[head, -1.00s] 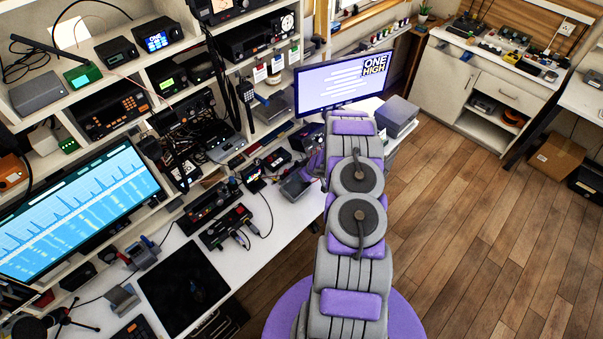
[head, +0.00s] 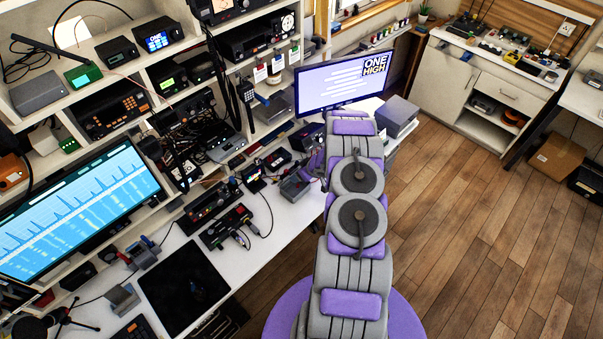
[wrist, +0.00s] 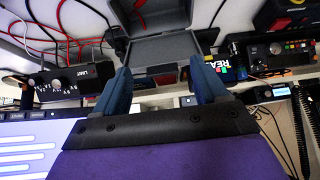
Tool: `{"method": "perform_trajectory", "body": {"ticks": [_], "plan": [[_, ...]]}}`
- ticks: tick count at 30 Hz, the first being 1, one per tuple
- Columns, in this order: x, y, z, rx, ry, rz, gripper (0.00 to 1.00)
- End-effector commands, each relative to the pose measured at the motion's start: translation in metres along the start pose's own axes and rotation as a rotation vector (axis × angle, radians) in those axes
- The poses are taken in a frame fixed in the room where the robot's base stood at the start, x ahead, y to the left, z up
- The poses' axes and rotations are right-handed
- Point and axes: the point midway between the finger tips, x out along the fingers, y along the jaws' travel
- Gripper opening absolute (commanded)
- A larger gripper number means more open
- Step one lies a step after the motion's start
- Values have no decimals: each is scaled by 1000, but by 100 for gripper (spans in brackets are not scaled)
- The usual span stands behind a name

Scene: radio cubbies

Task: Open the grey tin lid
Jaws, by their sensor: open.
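The grey tin (wrist: 165,48) is just beyond my gripper (wrist: 162,88) in the wrist view. Two grey panels of it meet along an edge, and the lid seems to stand at an angle to the body; I cannot tell how far. My two blue fingers are apart, one on each side of the tin's near part, with nothing visibly clamped between them. Contact with the tin is unclear. In the head view a grey box that looks like the tin (head: 293,187) lies on the desk, left of my arm's end, which mostly hides the gripper.
A monitor (head: 342,80) stands close behind my arm, with a grey box (head: 397,116) to its right. Radios and cables crowd the desk and shelves (head: 195,95) on the left. A black device (wrist: 70,82) sits left of my fingers. The wooden floor (head: 480,210) is clear.

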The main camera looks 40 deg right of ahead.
Motion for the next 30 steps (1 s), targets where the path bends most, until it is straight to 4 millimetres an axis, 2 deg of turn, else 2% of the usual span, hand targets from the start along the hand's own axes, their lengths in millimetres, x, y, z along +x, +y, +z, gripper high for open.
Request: {"method": "perform_trajectory", "body": {"ticks": [5,11,30], "plan": [[-8,1,0,0,0,1,72],[-32,1,0,1,0,2,72],[-138,1,0,0,-1,0,72]]}}
